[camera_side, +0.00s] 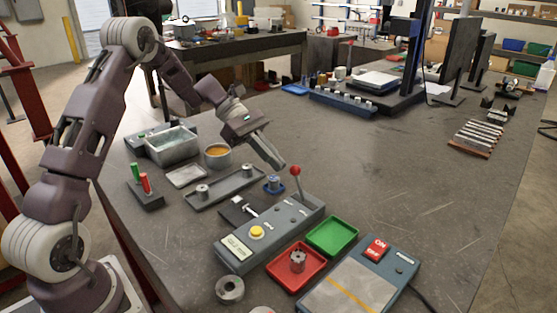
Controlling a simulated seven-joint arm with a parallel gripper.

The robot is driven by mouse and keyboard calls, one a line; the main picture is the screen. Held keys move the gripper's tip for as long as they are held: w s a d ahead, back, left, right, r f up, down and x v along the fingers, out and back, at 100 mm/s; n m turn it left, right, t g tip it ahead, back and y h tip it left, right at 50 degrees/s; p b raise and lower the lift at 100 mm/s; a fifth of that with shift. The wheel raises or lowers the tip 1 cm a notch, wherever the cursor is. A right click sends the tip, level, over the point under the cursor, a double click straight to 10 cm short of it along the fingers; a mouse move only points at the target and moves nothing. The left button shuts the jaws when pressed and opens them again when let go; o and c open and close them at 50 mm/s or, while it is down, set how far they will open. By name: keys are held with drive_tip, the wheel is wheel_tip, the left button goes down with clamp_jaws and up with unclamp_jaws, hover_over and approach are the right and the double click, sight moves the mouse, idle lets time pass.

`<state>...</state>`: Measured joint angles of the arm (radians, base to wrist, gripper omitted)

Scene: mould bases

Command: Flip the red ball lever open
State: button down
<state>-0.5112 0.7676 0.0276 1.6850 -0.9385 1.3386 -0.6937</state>
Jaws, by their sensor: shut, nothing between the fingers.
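The red ball lever (296,171) stands up from the far end of a grey control box (268,232), its rod close to upright with the red ball on top. A yellow button (257,232) is on the near part of the same box. My gripper (279,165) is shut and empty. It points down to the right, with its fingertips just left of the red ball in this view. I cannot tell whether the fingers touch the ball.
A green tray (332,236) and a red tray (296,267) holding a metal part sit right of the box. A switch box (362,278) stands nearer the front. A small blue part (273,184) lies beside the box.

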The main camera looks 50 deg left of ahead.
sight(291, 168)
drive_tip(key=shift+w+d+r, duration=0.15)
drive_tip(key=shift+d, duration=0.5)
drive_tip(key=d+r+y, duration=0.1)
drive_tip(key=d+y, duration=0.1)
drive_tip(key=d+r+y, duration=0.1)
drive_tip(key=d+y, duration=0.1)
drive_tip(key=shift+r, duration=0.2)
drive_tip(key=shift+d+r+m+y, duration=0.2)
drive_tip(key=shift+d+m+y, duration=0.1)
drive_tip(key=shift+d+y, duration=1.8)
drive_tip(key=shift+d, duration=0.25)
